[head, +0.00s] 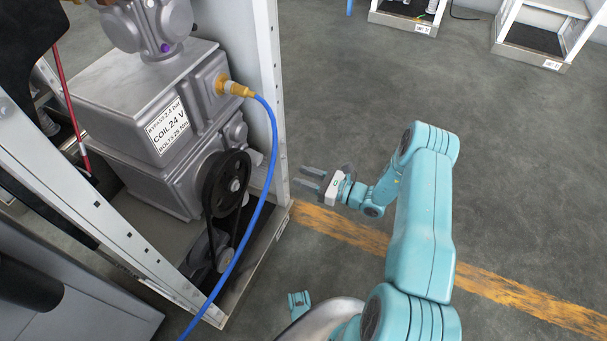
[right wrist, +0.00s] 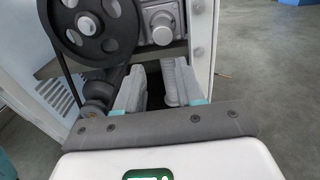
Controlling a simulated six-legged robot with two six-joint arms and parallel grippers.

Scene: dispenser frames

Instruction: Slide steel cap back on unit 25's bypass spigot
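A grey pump unit (head: 150,110) stands in a white metal frame at the left of the head view. I cannot make out a steel cap or tell which part is the bypass spigot. My right gripper (head: 298,175) is open, just right of the frame's near post, its fingers pointing left. My left gripper is not in view.
The frame post (head: 272,100) stands between the pump and my right gripper. A black pulley (head: 228,184) with a belt sits low on the unit; it also shows in the right wrist view (right wrist: 98,30). The blue hose (head: 262,205) hangs down in front. Open floor (head: 370,80) lies right.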

